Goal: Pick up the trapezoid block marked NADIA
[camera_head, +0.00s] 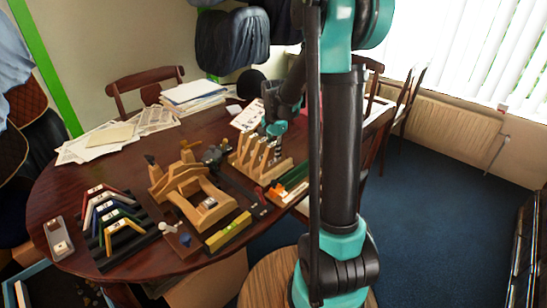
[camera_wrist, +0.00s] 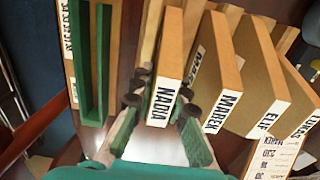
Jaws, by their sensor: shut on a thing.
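The trapezoid block marked NADIA (camera_wrist: 170,62) is a tan wooden piece with a white name label, upright in the wrist view. My gripper (camera_wrist: 160,108) is shut on it, one dark-padded finger on each side near the label. To its right stand similar blocks marked MAREK (camera_wrist: 232,85) and ELIF (camera_wrist: 268,82), with another partly shown at the edge. In the head view my gripper (camera_head: 275,130) is over the row of tan blocks (camera_head: 262,160); its fingertips are hard to make out there. Whether the NADIA block is clear of its support cannot be told.
A long green-lined wooden holder (camera_wrist: 92,60) is left of the blocks in the wrist view. On the table (camera_head: 60,190), a wooden saddle form (camera_head: 195,200), a rack of coloured angled pieces (camera_head: 110,215) and a yellow level (camera_head: 228,232) lie to the left. Papers (camera_head: 190,95) lie behind.

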